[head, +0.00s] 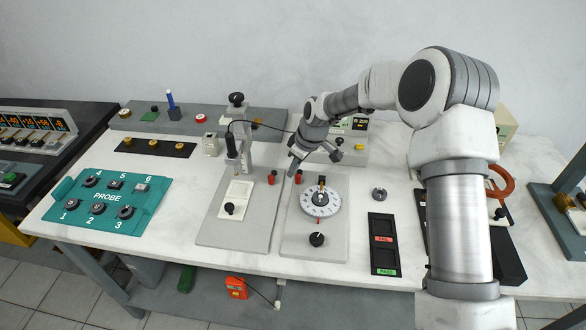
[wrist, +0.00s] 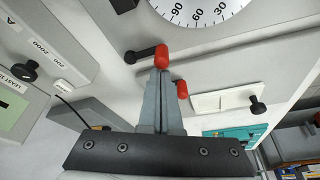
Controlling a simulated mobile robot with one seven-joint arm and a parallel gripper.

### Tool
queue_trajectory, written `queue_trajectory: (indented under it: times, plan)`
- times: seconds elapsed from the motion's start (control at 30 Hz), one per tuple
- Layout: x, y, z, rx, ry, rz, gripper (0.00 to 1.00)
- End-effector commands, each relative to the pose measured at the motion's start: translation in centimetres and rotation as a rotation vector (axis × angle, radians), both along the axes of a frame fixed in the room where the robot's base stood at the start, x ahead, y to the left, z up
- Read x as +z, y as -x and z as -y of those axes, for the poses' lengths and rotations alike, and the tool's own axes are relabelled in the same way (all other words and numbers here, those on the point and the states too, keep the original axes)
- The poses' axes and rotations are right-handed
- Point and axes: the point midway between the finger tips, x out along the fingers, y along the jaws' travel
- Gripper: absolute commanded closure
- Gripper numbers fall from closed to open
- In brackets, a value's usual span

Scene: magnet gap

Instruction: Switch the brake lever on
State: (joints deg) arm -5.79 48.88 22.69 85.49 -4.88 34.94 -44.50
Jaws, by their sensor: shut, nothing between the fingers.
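A lever with a red grip and a black arm (wrist: 161,57) sits on the grey plate beside the round dial in the wrist view; I take it for the brake lever. Its red end shows in the head view (head: 298,177). A second red end (wrist: 182,88) stands just beyond, partly hidden by my fingers; it shows in the head view (head: 271,177). My gripper (wrist: 160,73) is shut and empty, its tips close to the first red grip. I cannot tell whether they touch. In the head view my gripper (head: 292,171) points down beside the dial plate.
The white dial (head: 320,201) with a black knob (head: 316,239) is on the same plate. The left plate (head: 210,233) carries a white switch block and a stand. A teal probe box (head: 108,201) is farther left. A black tray (head: 383,225) lies to the right.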

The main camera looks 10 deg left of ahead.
Motion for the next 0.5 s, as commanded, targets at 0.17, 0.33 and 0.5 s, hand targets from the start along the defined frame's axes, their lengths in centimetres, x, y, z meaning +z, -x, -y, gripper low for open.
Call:
queue_trajectory:
  times: [0.17,0.33,0.5]
  plan:
    - [0.02,-0.04,0.19,0.033,-0.001,0.001,1.00]
    - [0.01,0.01,0.27,0.057,0.000,0.001,1.00]
    - [0.00,0.05,0.38,0.086,0.000,0.000,1.00]
